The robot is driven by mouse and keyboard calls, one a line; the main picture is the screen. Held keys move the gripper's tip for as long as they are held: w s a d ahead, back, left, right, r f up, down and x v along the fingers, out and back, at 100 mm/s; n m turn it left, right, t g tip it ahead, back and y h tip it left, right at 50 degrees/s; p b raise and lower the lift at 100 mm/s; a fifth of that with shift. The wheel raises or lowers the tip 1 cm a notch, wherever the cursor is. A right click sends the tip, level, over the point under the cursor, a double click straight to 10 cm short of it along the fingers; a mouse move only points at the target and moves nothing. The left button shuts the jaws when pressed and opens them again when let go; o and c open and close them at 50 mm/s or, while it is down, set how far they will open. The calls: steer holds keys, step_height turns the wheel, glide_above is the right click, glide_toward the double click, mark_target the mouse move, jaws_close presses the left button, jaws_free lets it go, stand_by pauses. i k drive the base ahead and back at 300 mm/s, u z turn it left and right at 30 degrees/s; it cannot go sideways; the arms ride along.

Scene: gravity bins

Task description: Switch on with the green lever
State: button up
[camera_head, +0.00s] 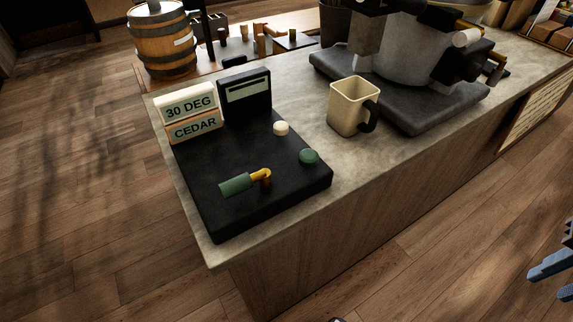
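The green lever (235,184) lies on top of a black control box (215,218) at the near left end of the counter. Its green grip points left, and a brass arm joins it to a pivot on the right. A green round knob (309,156) and a cream knob (281,128) sit behind it. At the right edge, blue-grey finger-like parts that look like my gripper (546,279) are partly cut off. They are over the floor side, well away from the lever, and their opening is unclear.
A cream mug (349,104) stands right of the box. A large grey machine (408,58) is behind it. Floor in front is clear.

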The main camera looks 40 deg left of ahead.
mark_target(229, 189)
steer(key=z, duration=0.1)
steer(key=k, duration=0.75)
steer(key=u, duration=1.45)
